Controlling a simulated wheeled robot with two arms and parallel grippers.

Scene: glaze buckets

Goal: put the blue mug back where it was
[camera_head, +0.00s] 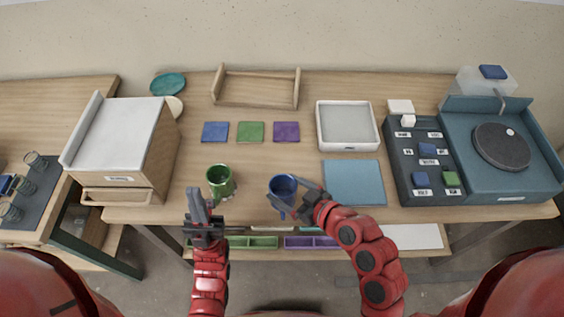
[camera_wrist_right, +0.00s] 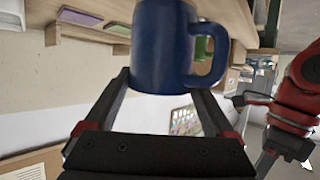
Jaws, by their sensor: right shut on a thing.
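The blue mug (camera_head: 283,186) is held by my right gripper (camera_head: 298,202), just above or at the front part of the table; whether it touches the wood is unclear. In the right wrist view the mug (camera_wrist_right: 162,50) stands between the two fingers, its handle to the right. My left gripper (camera_head: 203,205) is empty, in front of and left of the green mug (camera_head: 220,181); its fingers look apart. Blue (camera_head: 215,131), green (camera_head: 250,131) and purple (camera_head: 286,131) squares lie in a row farther back.
A wooden rack (camera_head: 257,104) stands at the back. A white-rimmed tray (camera_head: 347,147) and a blue mat (camera_head: 353,183) lie to the right, beside a dark switch panel (camera_head: 405,160) and turntable-like device (camera_head: 502,185). A white-topped cabinet (camera_head: 117,182) stands left. Wood between squares and mugs is clear.

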